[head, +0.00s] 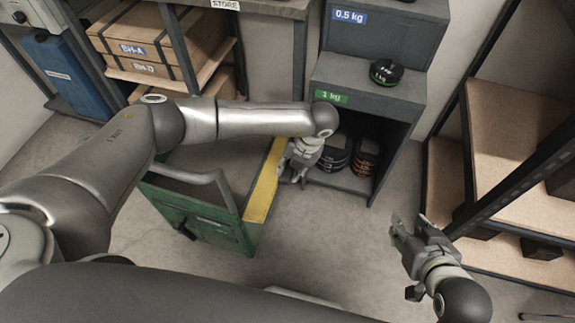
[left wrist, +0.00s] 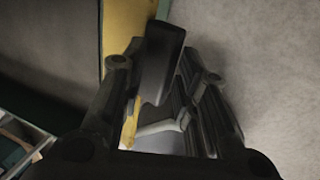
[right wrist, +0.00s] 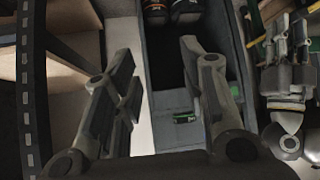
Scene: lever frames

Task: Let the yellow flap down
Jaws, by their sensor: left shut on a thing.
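The yellow flap (head: 262,192) is a long narrow strip along the right side of the green cart (head: 205,228). It also shows as a yellow strip in the left wrist view (left wrist: 127,22), partly hidden behind the fingers. The fingers hide the exact contact. It also shows in the right wrist view (right wrist: 284,42). My right gripper (head: 408,228) is open and empty in the air, right of the cart; its spread fingers show in the right wrist view (right wrist: 156,62).
A grey stepped stand (head: 400,95) with weights stands behind my left gripper; dark weights (head: 335,155) sit in its opening. A shelf rack (head: 510,190) stands at the right. A bent grey handle (head: 205,177) rises over the cart. The floor between cart and rack is clear.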

